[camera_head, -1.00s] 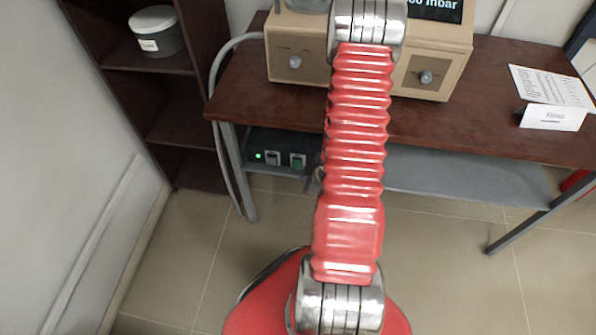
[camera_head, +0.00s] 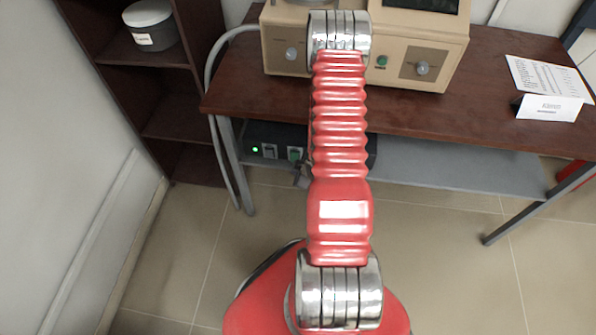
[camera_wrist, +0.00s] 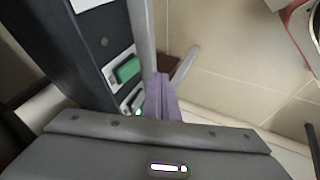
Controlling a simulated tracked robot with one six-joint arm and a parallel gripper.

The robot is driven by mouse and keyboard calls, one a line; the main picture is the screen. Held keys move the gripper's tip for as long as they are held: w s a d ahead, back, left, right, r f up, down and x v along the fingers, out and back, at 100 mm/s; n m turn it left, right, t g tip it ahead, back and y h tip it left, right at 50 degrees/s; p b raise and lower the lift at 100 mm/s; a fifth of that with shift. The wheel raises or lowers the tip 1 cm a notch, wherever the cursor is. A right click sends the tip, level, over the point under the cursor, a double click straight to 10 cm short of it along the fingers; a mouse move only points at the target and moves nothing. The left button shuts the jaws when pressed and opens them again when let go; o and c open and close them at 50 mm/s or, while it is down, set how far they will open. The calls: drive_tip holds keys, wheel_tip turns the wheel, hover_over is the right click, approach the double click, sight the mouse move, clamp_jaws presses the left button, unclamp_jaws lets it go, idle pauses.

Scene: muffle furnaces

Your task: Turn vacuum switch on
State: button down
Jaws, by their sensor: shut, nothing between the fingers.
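A dark box (camera_head: 258,137) sits on the shelf under the table, with a green light at its left. Its front carries two switches: one pale or grey (camera_head: 270,151) and one green (camera_head: 295,153). In the wrist view the green rocker (camera_wrist: 128,70) shows large, and the other switch (camera_wrist: 136,102) with a green glow is partly hidden by my gripper body. Their labels are unreadable, so I cannot tell which is the vacuum switch. My gripper (camera_wrist: 164,88) is shut and empty, its purplish fingers just beside the box's front. In the head view my arm mostly hides it.
A beige furnace unit (camera_head: 400,80) with knobs and a green button (camera_head: 382,60) stands on the brown table (camera_head: 470,110). A metal table leg (camera_head: 237,165) and grey hose (camera_head: 213,140) are left of the box. The floor in front is clear.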

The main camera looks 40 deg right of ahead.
sight(295, 157)
drive_tip(key=shift+w+d+f, duration=0.5)
drive_tip(key=shift+w+d, duration=0.35)
drive_tip(key=shift+w+d+f, duration=0.5)
drive_tip(key=shift+w+d, duration=0.35)
drive_tip(key=shift+d, duration=0.1)
